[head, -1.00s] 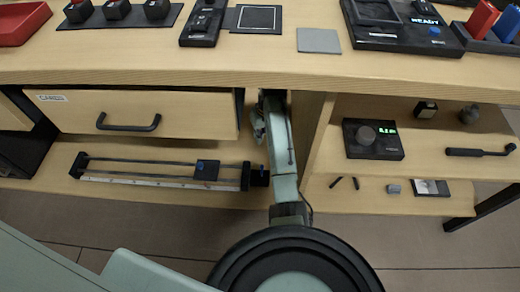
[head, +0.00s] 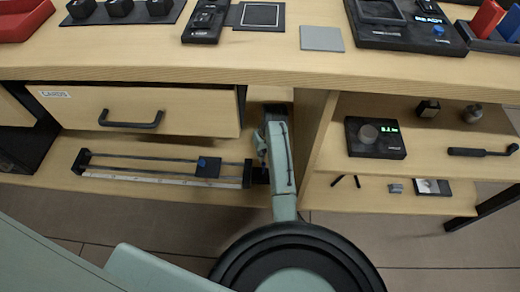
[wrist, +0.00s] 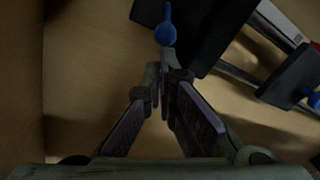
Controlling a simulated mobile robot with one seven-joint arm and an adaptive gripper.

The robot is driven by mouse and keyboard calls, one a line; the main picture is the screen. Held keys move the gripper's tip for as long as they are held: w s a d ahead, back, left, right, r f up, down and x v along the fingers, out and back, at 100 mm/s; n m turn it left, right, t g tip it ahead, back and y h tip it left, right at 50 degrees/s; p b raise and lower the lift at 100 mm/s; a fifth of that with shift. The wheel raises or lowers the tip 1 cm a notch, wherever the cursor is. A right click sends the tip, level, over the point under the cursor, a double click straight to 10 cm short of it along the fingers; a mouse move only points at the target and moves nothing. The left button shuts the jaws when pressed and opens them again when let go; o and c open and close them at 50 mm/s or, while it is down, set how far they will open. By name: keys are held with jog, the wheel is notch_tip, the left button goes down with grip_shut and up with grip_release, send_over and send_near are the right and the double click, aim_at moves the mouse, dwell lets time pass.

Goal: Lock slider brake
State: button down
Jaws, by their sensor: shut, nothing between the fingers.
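The slider (head: 165,172) lies on the low shelf under the table, with two dark rails, a pale scale strip and a carriage (head: 208,168) with a blue knob. Its dark end block (head: 260,176) is at the right, partly behind my arm. In the wrist view, a blue lever with a round end (wrist: 165,33) sticks out by the dark end block (wrist: 205,30). My gripper (wrist: 162,78) is shut and empty, its fingertips just short of the blue lever's round end; I cannot tell whether they touch. The carriage's blue knob (wrist: 315,100) is at the right edge.
An upright wooden panel (head: 313,130) stands right of my arm. Shelves beyond it hold a dark device with a knob (head: 375,138) and a black handled tool (head: 481,151).

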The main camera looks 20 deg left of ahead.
dwell(0.4)
jog(key=shift+s+r+t+p, duration=0.2)
jog(key=shift+t+p, duration=0.1)
jog(key=shift+p, duration=0.2)
